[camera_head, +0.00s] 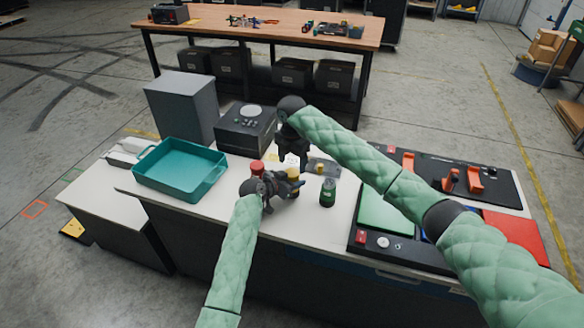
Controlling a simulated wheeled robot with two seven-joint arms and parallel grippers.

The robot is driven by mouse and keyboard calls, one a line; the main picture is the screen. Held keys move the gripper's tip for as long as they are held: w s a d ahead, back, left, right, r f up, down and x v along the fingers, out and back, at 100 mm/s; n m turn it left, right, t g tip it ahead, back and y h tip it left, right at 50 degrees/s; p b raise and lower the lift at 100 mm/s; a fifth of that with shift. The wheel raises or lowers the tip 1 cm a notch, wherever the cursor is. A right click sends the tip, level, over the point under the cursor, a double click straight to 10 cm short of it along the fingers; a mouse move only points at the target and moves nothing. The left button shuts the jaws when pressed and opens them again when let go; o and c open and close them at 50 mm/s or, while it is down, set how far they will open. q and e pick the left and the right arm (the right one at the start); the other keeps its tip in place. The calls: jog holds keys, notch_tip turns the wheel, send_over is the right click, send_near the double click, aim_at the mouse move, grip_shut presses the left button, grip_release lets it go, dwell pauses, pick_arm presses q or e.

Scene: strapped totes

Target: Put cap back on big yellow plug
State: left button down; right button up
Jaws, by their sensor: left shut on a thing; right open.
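A yellow-topped piece (293,174), which looks like the big yellow plug, stands on the white worktop and is partly covered by my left gripper. My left gripper (296,185) is shut on it from the front left. My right gripper (292,163) hangs just behind and above it, fingers down and open. I cannot make out a separate cap. A smaller yellow piece (320,169) sits on a grey plate to the right.
A red-topped item (257,168) stands just left of my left gripper and a green bottle (328,192) to the right. A teal tray (181,169) lies at the left, with a dark control box (246,130) behind. A panel with red and green areas (385,214) fills the right.

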jog(key=shift+r, duration=0.25)
jog(key=o, duration=0.6)
jog(key=shift+c, duration=0.2)
jog(key=shift+r, duration=0.1)
notch_tip(320, 180, up, 12)
pick_arm(q)
jog(key=c, duration=0.6)
grip_release()
jog(key=shift+c, duration=0.2)
jog(key=shift+s+a, duration=0.1)
pick_arm(e)
jog(key=shift+f, duration=0.25)
